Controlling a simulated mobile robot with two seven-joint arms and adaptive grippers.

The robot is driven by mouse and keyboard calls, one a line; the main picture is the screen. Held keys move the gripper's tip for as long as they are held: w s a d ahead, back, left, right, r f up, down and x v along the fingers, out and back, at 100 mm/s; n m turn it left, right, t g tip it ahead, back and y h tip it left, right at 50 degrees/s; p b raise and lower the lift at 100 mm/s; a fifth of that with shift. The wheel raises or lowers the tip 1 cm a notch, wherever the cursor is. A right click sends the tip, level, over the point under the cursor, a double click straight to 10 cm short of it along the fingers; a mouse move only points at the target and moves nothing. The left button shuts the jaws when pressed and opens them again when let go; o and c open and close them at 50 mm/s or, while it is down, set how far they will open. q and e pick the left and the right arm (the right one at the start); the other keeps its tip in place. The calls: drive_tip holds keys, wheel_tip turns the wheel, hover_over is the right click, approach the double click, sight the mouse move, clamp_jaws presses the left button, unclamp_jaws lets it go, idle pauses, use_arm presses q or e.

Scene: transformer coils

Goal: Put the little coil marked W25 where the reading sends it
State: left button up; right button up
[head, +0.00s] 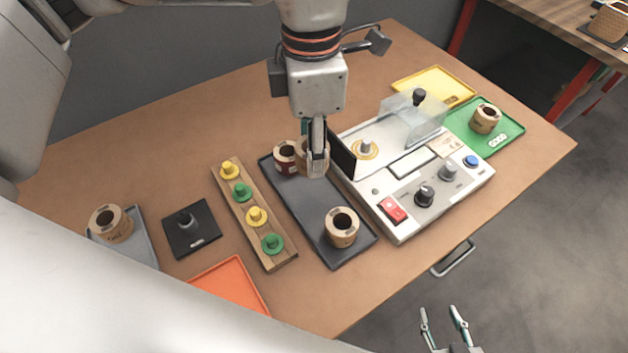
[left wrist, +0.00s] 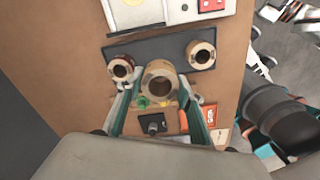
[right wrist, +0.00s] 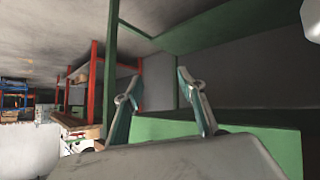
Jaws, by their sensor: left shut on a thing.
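My left gripper (head: 317,166) is shut on a tan coil (left wrist: 160,80), above the dark grey tray (head: 310,206). In the head view the fingers hide much of this coil. A coil with a dark red band (head: 285,155) and another tan coil (head: 341,228) stand on the tray. The mark W25 cannot be read on any of them. The white tester (head: 410,218) has a post in a yellow ring (head: 365,148), a clear cover, a display (head: 412,162) with no legible reading, knobs and a red switch. My right gripper (head: 440,312) is open and empty, off the table's front edge.
A green tray (head: 512,137) holds a coil (head: 485,119). A yellow tray (head: 425,82) and an orange tray (head: 240,280) look empty. A grey tray (head: 146,250) holds a coil (head: 110,223). A black plate (head: 205,240) with a post and a wooden strip (head: 283,259) with coloured pegs stand left.

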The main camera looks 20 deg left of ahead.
use_arm(q)
wheel_tip(320, 180, down, 5)
drive_tip(key=shift+f, duration=0.2)
wheel_tip(320, 180, down, 4)
drive_tip(key=shift+f+b, duration=0.2)
drive_tip(key=shift+b, duration=0.4)
use_arm(e)
drive_tip(key=shift+w+d+f, duration=0.25)
drive_tip(key=shift+f, duration=0.05)
use_arm(q)
drive_tip(key=o, duration=1.2)
drive_tip(key=shift+f, duration=0.15)
drive_tip(key=shift+o, duration=0.2)
use_arm(e)
drive_tip(key=shift+r, duration=0.1)
